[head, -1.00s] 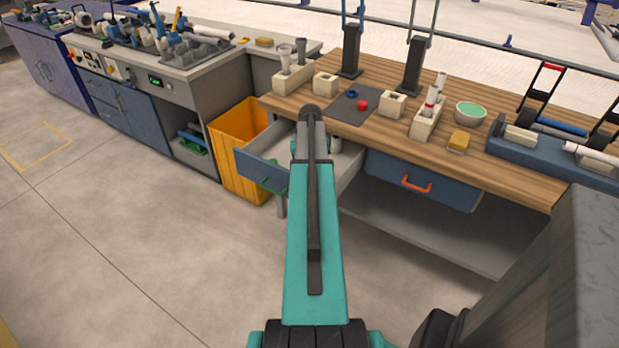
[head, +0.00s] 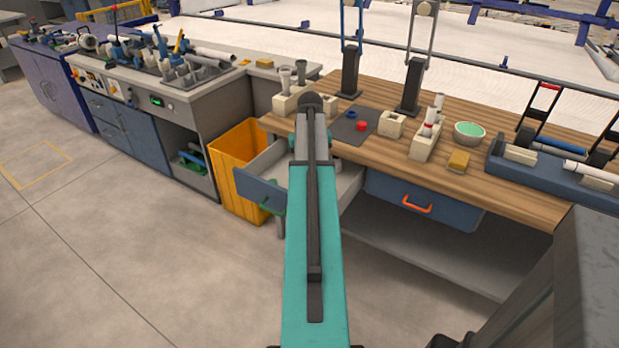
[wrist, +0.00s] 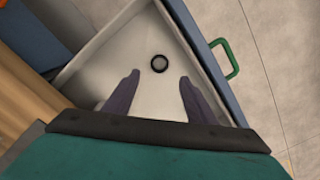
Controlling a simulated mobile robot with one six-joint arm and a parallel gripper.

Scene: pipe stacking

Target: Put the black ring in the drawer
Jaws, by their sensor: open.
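The black ring (wrist: 159,63) lies flat on the pale floor of the open drawer (wrist: 203,50), clear of its walls. The drawer has a blue front and a green handle (wrist: 226,60). My gripper (wrist: 160,76) is open over the drawer, its two dark fingers apart and empty. In the wrist picture the ring shows just past the fingertips, between their lines, and touches neither finger. In the head view the open drawer (head: 258,188) sticks out under the wooden bench, and my arm hides part of its inside and most of my gripper.
A yellow-orange bin (head: 232,155) stands left of the drawer. A closed blue drawer with an orange handle (head: 417,204) is to the right. The wooden bench top (head: 500,195) holds pale blocks, a bowl (head: 469,133) and a dark mat (head: 342,130). The floor in front is free.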

